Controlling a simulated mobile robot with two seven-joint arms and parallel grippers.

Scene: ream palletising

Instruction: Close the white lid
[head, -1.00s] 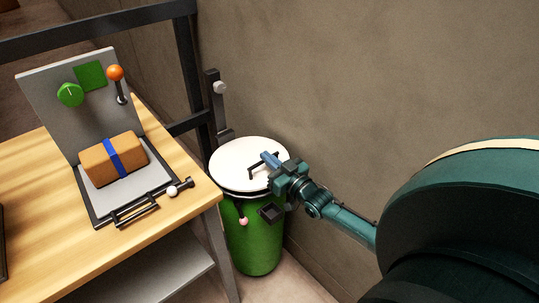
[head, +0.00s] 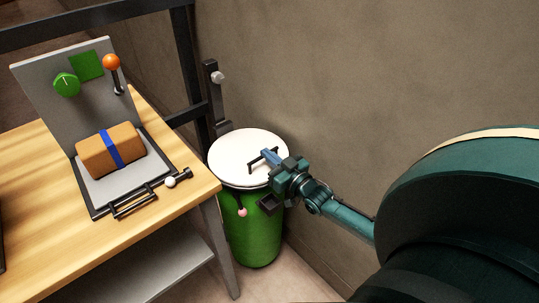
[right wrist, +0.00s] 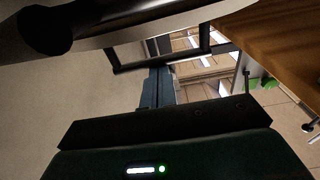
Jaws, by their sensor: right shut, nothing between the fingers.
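The white lid (head: 238,160) is a round disc with a dark handle (head: 256,161) on top. It lies over the mouth of the green bin (head: 252,238), and it looks nearly level in the head view. I cannot tell whether it is fully seated all round. My right gripper (head: 268,154) is shut and empty, with its blue fingers just above the lid beside the handle. Contact with the lid or handle is not clear. The right wrist view shows the closed fingers (right wrist: 160,86) from behind. My left gripper is not in view.
A wooden table (head: 35,187) stands left of the bin. It carries a grey panel fixture with a green knob (head: 66,84), an orange-tipped lever (head: 112,63) and a brown package (head: 110,150). A wall (head: 370,90) is close behind and right of the bin.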

